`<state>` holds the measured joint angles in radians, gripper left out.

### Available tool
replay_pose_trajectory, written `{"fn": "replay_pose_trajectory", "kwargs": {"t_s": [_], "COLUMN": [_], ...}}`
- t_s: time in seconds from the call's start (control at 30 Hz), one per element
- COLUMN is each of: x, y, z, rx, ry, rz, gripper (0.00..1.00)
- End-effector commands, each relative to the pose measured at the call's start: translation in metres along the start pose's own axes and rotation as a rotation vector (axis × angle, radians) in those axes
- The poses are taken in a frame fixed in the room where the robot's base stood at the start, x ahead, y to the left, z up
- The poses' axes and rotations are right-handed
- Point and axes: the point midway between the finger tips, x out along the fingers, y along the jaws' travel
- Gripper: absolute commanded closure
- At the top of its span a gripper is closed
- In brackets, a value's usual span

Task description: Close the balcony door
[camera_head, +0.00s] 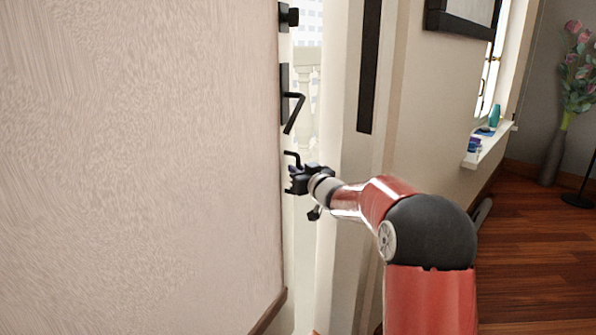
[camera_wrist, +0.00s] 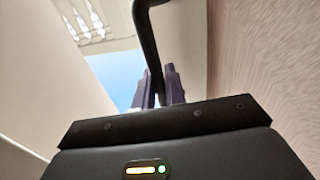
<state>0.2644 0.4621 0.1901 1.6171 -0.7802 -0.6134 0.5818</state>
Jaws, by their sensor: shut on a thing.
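The balcony door shows only as a narrow pale strip beside the near wall in the head view, with a black lock knob (camera_head: 289,16) and a bent black handle (camera_head: 293,112). A smaller hooked black bar (camera_head: 293,156) shows just above my gripper (camera_head: 294,180). In the wrist view, my gripper (camera_wrist: 164,90) has its fingers closed around a curved black handle (camera_wrist: 149,45). The head view does not show the grip itself clearly. Much of the door is hidden behind the near wall, so I cannot tell how far open it is.
The textured beige wall (camera_head: 140,160) fills the left, close to my gripper. A pale balustrade (camera_head: 307,80) shows outside. A white frame (camera_head: 339,90) with a dark strip (camera_head: 369,65) stands right of it. Wooden floor (camera_head: 530,250) is open at right, near a vase (camera_head: 552,160).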

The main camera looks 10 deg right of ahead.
Motion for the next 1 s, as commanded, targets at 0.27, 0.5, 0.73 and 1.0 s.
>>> {"fn": "replay_pose_trajectory", "kwargs": {"t_s": [0.27, 0.5, 0.73, 1.0], "x": [-0.049, -0.116, -0.181, -0.225], "y": [0.024, 0.050, 0.069, 0.077], "z": [0.002, 0.001, 0.000, 0.000], "rx": [-0.003, -0.004, -0.004, -0.001], "ry": [-0.001, -0.001, -0.001, -0.002], "rz": [0.067, 0.159, 0.244, 0.300], "gripper": [1.00, 1.00, 1.00, 1.00]}}
